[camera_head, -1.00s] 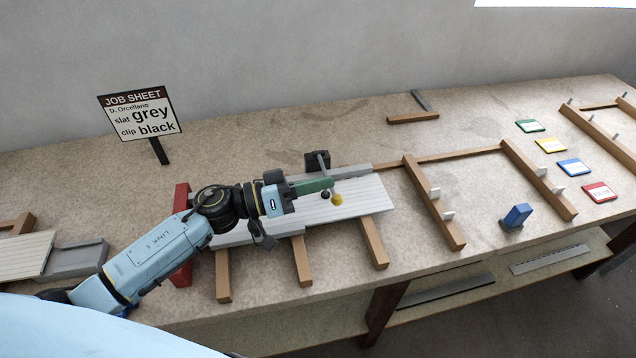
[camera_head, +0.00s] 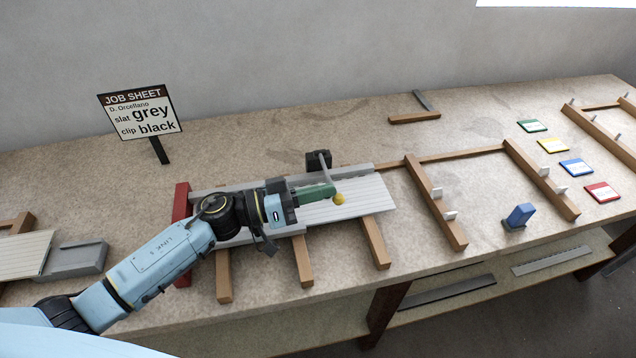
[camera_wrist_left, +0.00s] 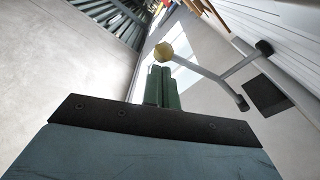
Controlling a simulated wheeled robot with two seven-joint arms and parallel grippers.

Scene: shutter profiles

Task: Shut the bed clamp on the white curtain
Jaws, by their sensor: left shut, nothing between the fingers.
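The bed clamp is a black block (camera_head: 318,160) at the back edge of the slatted bed, with a grey lever (camera_head: 325,170) ending in a yellow knob (camera_head: 338,199). The lever reaches forward over the white curtain (camera_head: 352,206), which lies on the bed, partly hidden by my left arm. My left gripper (camera_head: 331,190) has green fingers, shut and empty, beside the knob. In the left wrist view the fingers (camera_wrist_left: 162,85) are together, with the knob (camera_wrist_left: 163,51) just past their tips and the lever (camera_wrist_left: 210,75) to their right. I cannot tell whether they touch. My right gripper is out of view.
A grey rail (camera_head: 280,181) runs along the bed's back edge, and a red block (camera_head: 181,205) stands at its left end. Wooden bars (camera_head: 375,243) support the bed. A blue block (camera_head: 519,215), coloured cards (camera_head: 574,168) and a job sheet (camera_head: 140,112) stand clear of the arm.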

